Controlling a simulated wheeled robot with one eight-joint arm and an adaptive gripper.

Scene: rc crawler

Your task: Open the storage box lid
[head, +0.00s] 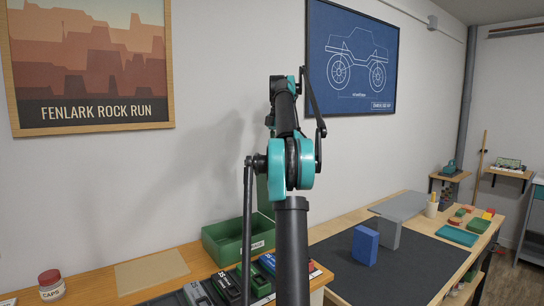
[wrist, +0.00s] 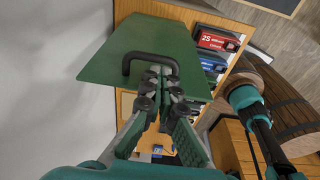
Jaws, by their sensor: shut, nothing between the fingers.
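The green storage box (head: 225,240) stands on the wooden bench against the wall in the head view, with its inside showing. A green panel, seemingly its lid (head: 262,195), rises behind my arm and is mostly hidden. In the wrist view the green lid (wrist: 112,62) is a broad flat panel with a black handle (wrist: 150,57). My gripper (wrist: 158,78) is shut and empty, its fingertips at or just below the handle in the picture; I cannot tell whether they touch it. The gripper is hard to make out in the head view behind my arm.
Battery packs, one red (wrist: 218,42) and one blue (wrist: 213,66), lie beside the lid in the wrist view. A caps jar (head: 50,284) and tan mat (head: 151,271) are left of the box. A blue block (head: 365,245) stands on the dark mat (head: 395,270) at right.

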